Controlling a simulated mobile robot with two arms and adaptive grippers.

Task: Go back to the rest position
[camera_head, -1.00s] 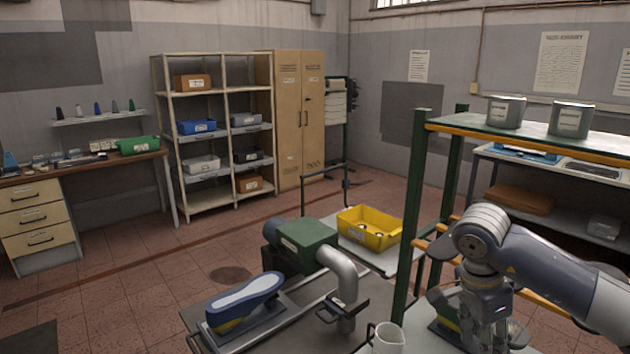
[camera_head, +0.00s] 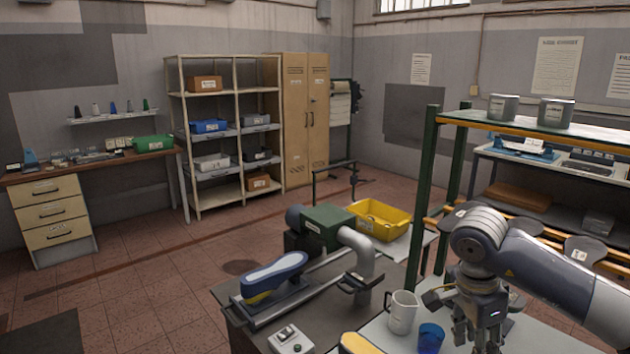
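My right arm comes in from the right edge, and my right gripper (camera_head: 478,338) points down over the light worktop at the lower right. Its fingers are small and partly merge with the things behind them, so I cannot tell whether they are open or shut. My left gripper is not in view. A shoe last with a blue-grey sole and yellow side (camera_head: 272,278) lies sole up on the machine at lower centre. A yellow piece (camera_head: 358,343) is cut off at the bottom edge.
A white jug (camera_head: 402,312) and a blue cup (camera_head: 430,338) stand left of my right gripper. A green-post rack (camera_head: 425,190) rises close behind my arm. A yellow bin (camera_head: 380,218) sits behind the machine (camera_head: 328,227).

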